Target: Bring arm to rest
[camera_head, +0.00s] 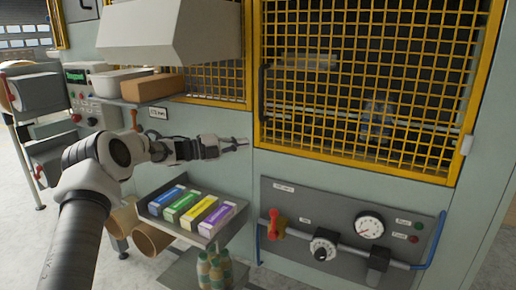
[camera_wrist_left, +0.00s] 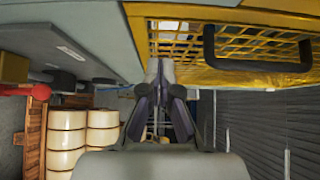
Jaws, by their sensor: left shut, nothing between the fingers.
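My left arm comes in from the lower left in the head view. Its gripper (camera_head: 236,143) is shut and empty, in front of the pale green machine panel, just left of the yellow mesh guard (camera_head: 372,75). In the left wrist view the gripper (camera_wrist_left: 160,72) shows its fingers together with nothing between them. The guard's dark handle (camera_wrist_left: 258,48) shows at the upper right of that view. My right gripper is in neither view.
Below the gripper, a tray (camera_head: 150,208) holds several coloured boxes, with bottles (camera_head: 213,270) under it. A valve panel (camera_head: 345,208) with a red-handled valve (camera_head: 274,224) and gauge is at lower right. A shelf with a brown block (camera_head: 152,88) lies behind my arm.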

